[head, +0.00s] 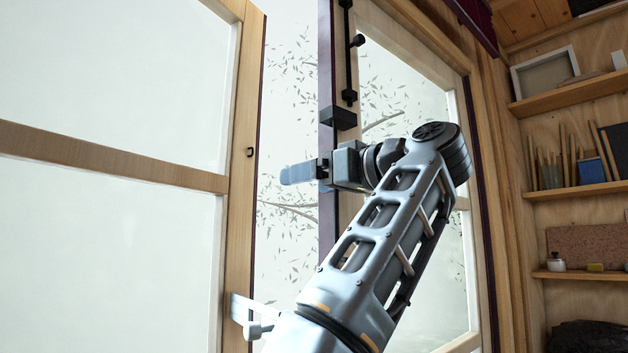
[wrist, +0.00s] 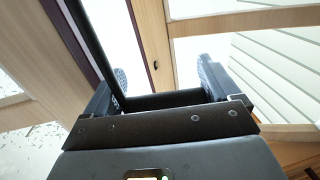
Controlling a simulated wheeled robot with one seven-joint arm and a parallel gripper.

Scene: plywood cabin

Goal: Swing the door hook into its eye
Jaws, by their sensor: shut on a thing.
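The small black eye (head: 250,152) sits on the wooden stile of the left door leaf. It also shows in the wrist view (wrist: 155,65), beyond the gap between my fingers. My gripper (head: 300,173) is level with it, a little to its right, with its fingers pointing left. In the wrist view my fingers (wrist: 164,72) stand either side of a black bar (wrist: 92,42), which looks like the hook, and my gripper is shut on it. The bar is apart from the eye. In the head view my gripper hides most of the hook.
The left glazed door (head: 232,190) is separated from the right frame by a gap showing outdoor foliage. A black bolt (head: 348,60) and a black block (head: 338,117) are above my gripper. A lever handle (head: 250,318) is low on the left door. Shelves (head: 575,190) stand at right.

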